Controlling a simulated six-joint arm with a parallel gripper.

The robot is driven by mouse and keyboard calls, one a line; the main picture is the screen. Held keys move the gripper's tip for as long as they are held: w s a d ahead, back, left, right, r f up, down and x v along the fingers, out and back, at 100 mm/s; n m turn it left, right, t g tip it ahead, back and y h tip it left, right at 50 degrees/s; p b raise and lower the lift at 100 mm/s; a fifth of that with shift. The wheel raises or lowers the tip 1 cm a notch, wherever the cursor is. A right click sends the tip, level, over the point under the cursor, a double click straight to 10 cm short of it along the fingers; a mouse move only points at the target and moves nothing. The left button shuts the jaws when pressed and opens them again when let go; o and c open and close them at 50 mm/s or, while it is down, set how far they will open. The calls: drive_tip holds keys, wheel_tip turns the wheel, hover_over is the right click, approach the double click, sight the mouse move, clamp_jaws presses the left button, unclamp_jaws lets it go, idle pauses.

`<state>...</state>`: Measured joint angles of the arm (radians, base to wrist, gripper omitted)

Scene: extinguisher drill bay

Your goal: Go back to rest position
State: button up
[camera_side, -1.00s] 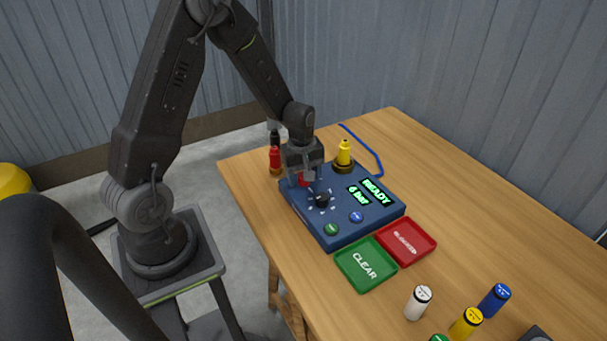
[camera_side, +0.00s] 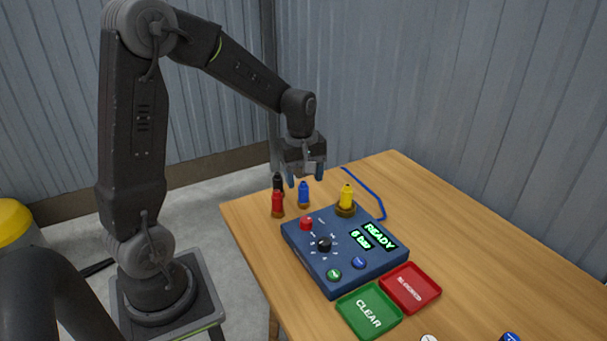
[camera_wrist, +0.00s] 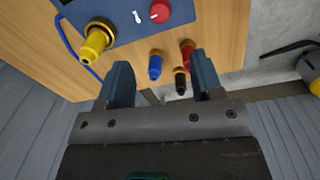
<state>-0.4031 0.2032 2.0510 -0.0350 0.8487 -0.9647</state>
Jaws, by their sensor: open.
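My gripper (camera_side: 305,178) is open and empty, raised above the far left end of the table. In the wrist view its two fingers (camera_wrist: 160,82) stand apart with nothing held between them. Below and beyond it stand small nozzle-like pieces: a red one (camera_side: 277,203), a blue one (camera_side: 303,193) and a black one (camera_side: 278,182) partly hidden behind the red one. The blue control box (camera_side: 335,275) has a red button (camera_side: 306,223), a black dial (camera_side: 324,244) and a lit display (camera_side: 379,236) reading READY. A yellow nozzle (camera_side: 346,197) stands at its back corner.
A green CLEAR tray (camera_side: 369,312) and a red tray (camera_side: 410,287) lie in front of the box. A blue hose (camera_side: 370,195) runs behind the yellow nozzle. The wooden table (camera_side: 500,260) is bare at right. Corrugated walls (camera_side: 450,90) stand behind.

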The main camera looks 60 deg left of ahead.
drive_tip(key=shift+r, duration=0.15)
drive_tip(key=s+d+r+m+t, duration=0.5)
drive_tip(key=s+d+r+m, duration=0.6)
drive_tip(key=s+d+m, duration=0.3)
drive_tip(key=shift+s+d+m, duration=0.2)
drive_tip(key=shift+s+m, duration=0.5)
drive_tip(key=shift+m, duration=0.3)
drive_tip(key=shift+r, duration=0.1)
